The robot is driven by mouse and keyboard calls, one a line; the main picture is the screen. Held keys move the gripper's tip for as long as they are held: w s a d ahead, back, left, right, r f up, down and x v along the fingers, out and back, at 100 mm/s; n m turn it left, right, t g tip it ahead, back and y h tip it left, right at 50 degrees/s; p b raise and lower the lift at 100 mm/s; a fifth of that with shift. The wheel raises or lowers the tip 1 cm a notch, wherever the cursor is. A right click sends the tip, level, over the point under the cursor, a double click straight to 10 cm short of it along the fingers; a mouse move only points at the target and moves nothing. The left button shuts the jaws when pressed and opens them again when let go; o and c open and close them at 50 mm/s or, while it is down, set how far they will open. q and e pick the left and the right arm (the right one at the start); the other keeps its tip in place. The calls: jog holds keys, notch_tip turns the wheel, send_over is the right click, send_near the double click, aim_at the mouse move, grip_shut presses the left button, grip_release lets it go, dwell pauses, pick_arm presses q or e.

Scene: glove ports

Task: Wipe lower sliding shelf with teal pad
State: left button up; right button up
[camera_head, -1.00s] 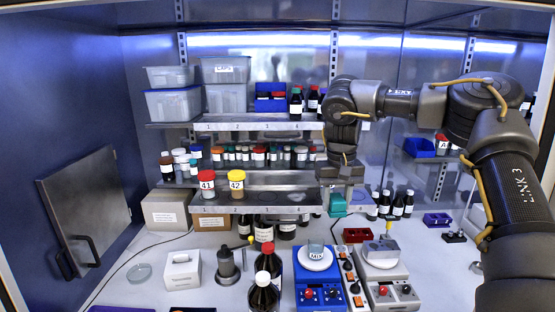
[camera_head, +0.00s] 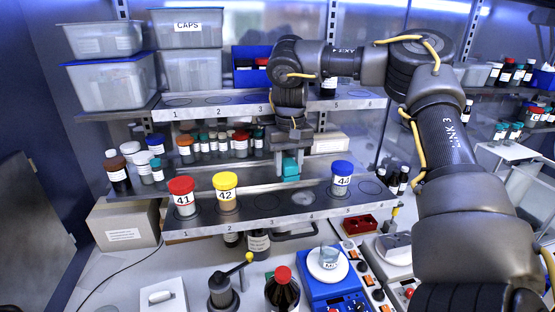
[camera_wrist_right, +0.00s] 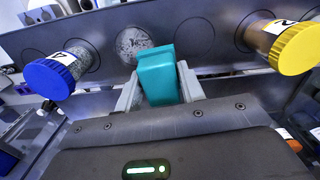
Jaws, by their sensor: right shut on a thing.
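The teal pad (camera_head: 291,168) is held by my right gripper (camera_head: 291,153) over the lower sliding shelf (camera_head: 240,228), between jar 42 (camera_head: 226,203) and the blue-lidded jar 44 (camera_head: 341,183). The wrist view shows the pad (camera_wrist_right: 158,76) between both fingers, its far end beside a speckled grey round patch (camera_wrist_right: 132,42) on the shelf. I cannot tell whether the pad touches the shelf. Red-lidded jar 41 (camera_head: 184,207) stands at the shelf's left end. My left gripper is not in view.
The upper shelf (camera_head: 225,107) lies close above, with clear bins (camera_head: 188,70) at its left. Small bottles (camera_head: 215,142) stand behind the lower shelf. Below are a blue-based scale (camera_head: 330,290) and a dark bottle with a red cap (camera_head: 283,292).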

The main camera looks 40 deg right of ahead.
aim_at(294, 175)
jog(key=s, duration=0.1)
jog(key=s+f, duration=0.1)
jog(key=s, duration=0.1)
jog(key=shift+w+f, duration=0.15)
jog(key=shift+f, duration=0.4)
jog(key=shift+w+f, duration=0.15)
jog(key=shift+f, duration=0.35)
jog(key=shift+w+f, duration=0.3)
jog(key=shift+f, duration=0.2)
jog(key=shift+w+f, duration=0.3)
jog(key=shift+f, duration=0.2)
jog(key=shift+s, duration=0.3)
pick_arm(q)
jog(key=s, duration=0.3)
pick_arm(e)
jog(key=shift+w, duration=0.1)
pick_arm(q)
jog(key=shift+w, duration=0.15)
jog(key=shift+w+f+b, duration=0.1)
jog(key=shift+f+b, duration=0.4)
jog(key=shift+b, duration=0.05)
pick_arm(e)
jog(key=shift+f, duration=1.05)
